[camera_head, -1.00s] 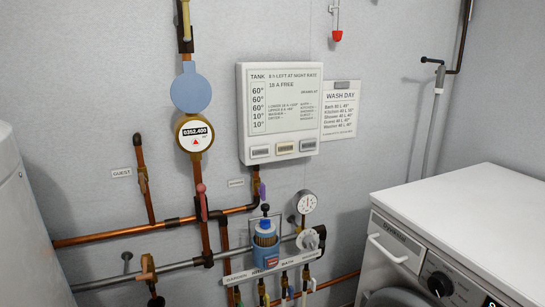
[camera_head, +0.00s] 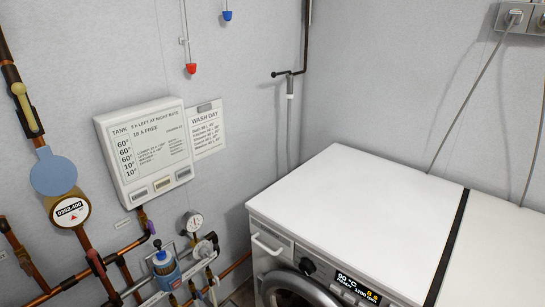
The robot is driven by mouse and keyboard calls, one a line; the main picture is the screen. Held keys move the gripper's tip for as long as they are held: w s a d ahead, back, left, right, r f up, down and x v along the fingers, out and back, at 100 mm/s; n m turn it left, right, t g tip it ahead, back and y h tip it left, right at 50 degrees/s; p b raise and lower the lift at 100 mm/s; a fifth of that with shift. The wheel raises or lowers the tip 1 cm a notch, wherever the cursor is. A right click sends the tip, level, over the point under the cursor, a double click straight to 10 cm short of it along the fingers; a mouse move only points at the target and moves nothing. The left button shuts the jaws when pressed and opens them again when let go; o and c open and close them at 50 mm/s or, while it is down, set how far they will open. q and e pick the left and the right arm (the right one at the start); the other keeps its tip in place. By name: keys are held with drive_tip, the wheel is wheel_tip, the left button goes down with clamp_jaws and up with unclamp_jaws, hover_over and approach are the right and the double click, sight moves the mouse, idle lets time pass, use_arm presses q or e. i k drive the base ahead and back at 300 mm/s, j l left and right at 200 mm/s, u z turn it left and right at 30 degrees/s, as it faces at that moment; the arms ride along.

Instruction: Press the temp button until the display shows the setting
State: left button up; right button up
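A white washing machine (camera_head: 325,205) stands in the lower middle, its front facing down-left. Its dark display (camera_head: 358,289) shows "90°C" at the upper left, a smaller line that I cannot read for certain, and orange marks at the right. A round black dial (camera_head: 307,266) sits left of the display, and a drawer front with a handle (camera_head: 267,244) is further left. The round door (camera_head: 290,291) is cut off by the bottom edge. I cannot make out a temp button. Neither of my grippers is in view.
A white panel labelled TANK (camera_head: 146,150) with a WASH DAY sheet (camera_head: 205,130) hangs on the wall. Copper pipes, a round meter (camera_head: 70,210) and a gauge (camera_head: 194,222) are at the left. The machine's top is bare. Sockets (camera_head: 520,17) are at the upper right.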

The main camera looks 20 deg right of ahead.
sight(336, 291)
drive_tip(key=z, duration=1.3)
